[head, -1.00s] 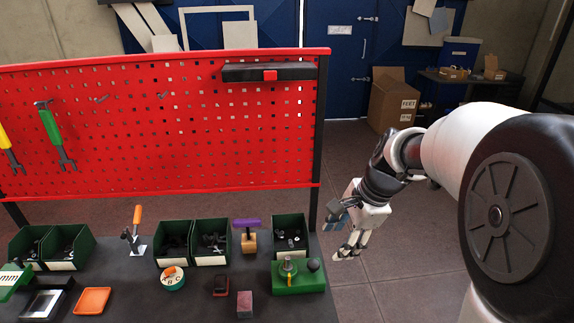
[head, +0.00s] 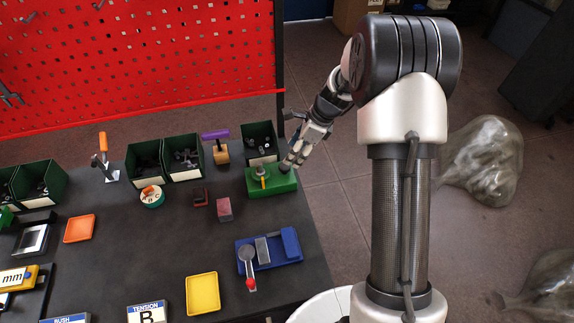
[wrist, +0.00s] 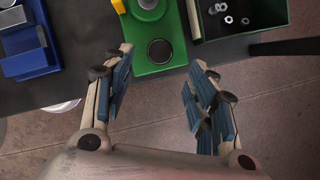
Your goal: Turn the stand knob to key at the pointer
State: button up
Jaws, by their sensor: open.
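A green block-like stand (head: 271,181) is at the table's right edge. It carries a round grey-green knob (head: 262,170) with a yellow piece beside it. A dark round cap sits at its right end and shows in the wrist view as a dark disc (wrist: 160,51). The knob (wrist: 149,4) is cut by the top edge there. No key marking is readable on it. My gripper (head: 291,163) is by the stand's right end in the head view. In the wrist view my gripper (wrist: 160,58) is open and empty, its fingers apart on either side of the disc.
A green bin (head: 259,142) with nuts stands just behind the stand. A purple-handled tool (head: 216,136) is left of it. A blue fixture (head: 268,250) with a red-tipped lever is in front. A round A B C piece (head: 151,196) lies farther left. Floor is open right of the table.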

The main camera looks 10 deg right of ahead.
aim_at(285, 166)
jog(key=b+x, duration=0.1)
jog(key=x, duration=0.6)
jog(key=shift+a+f, duration=0.1)
jog(key=shift+c, duration=0.3)
jog(key=c, duration=1)
